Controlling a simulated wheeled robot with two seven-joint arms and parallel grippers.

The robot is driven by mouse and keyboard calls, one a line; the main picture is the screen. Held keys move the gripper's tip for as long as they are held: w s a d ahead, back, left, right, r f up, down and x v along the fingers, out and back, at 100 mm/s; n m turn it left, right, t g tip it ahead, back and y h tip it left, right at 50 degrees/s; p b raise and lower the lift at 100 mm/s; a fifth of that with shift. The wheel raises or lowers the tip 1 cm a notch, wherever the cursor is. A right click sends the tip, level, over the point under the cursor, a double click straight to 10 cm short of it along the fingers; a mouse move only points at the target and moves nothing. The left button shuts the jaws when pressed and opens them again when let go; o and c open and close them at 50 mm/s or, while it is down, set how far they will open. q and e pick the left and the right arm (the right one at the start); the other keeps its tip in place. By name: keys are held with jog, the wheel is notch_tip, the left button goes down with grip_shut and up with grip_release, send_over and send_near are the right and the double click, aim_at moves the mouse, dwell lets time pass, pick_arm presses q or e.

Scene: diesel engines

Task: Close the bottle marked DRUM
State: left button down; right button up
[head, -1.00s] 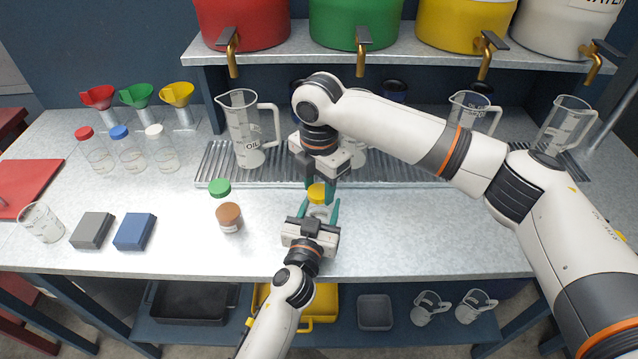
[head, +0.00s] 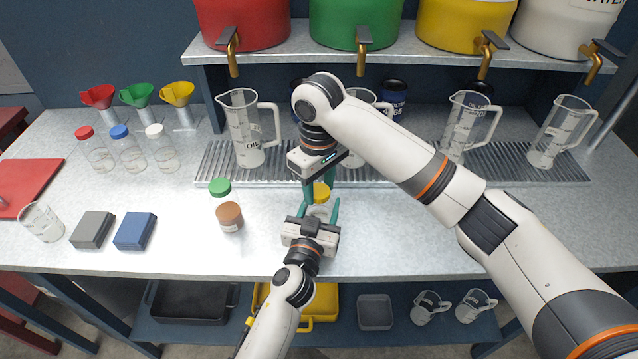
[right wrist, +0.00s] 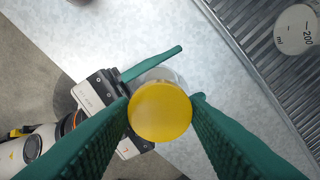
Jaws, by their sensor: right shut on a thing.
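A clear bottle (head: 319,212) stands upright between the fingers of my left gripper (head: 319,211), near the front middle of the bench. The left gripper is shut on it from the front. A yellow cap (head: 321,193) shows at the bottle's top. My right gripper (head: 320,190) reaches down from above and is shut on this cap. In the right wrist view the cap (right wrist: 160,111) sits between the green fingertips, with part of the clear bottle (right wrist: 165,76) behind it. I cannot tell whether the cap is seated. No DRUM marking is readable; the cap and grippers cover much of the bottle.
Measuring jugs (head: 249,130) stand on the ribbed drip tray (head: 205,165) behind. Grey (head: 92,230) and blue blocks (head: 135,231) lie farther left. The bench right of the grippers is clear.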

jog(key=o, duration=1.2)
jog(key=shift+r, duration=0.1)
notch_tip(320, 180, up, 12)
jog(key=shift+f, duration=0.1)
pick_arm(q)
jog(key=c, duration=0.5)
grip_release()
